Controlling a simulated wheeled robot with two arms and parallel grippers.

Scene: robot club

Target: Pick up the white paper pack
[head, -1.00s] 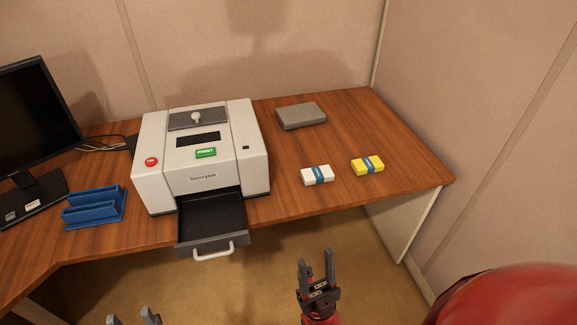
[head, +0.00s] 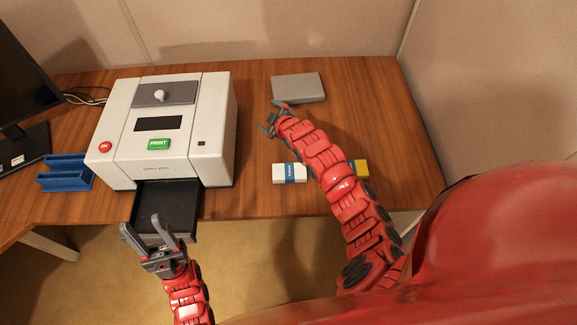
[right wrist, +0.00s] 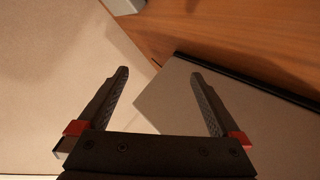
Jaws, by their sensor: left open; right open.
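The white paper pack (head: 280,173) has a blue band and lies on the desk, right of the printer, just left of my right forearm. My right gripper (head: 267,117) is open above the desk, beyond the pack and apart from it. In the right wrist view my right gripper (right wrist: 158,75) has its fingers spread with nothing held between them; I cannot make out the white pack there. My left gripper (head: 140,223) is open and empty, at the front of the printer's pulled-out tray (head: 168,205).
A yellow pack (head: 359,169) is partly hidden behind my right arm. The white printer (head: 165,165) stands left of the white pack. A grey flat box (head: 298,88) lies near the wall. A blue holder (head: 66,178) and a monitor (head: 18,85) are at the left.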

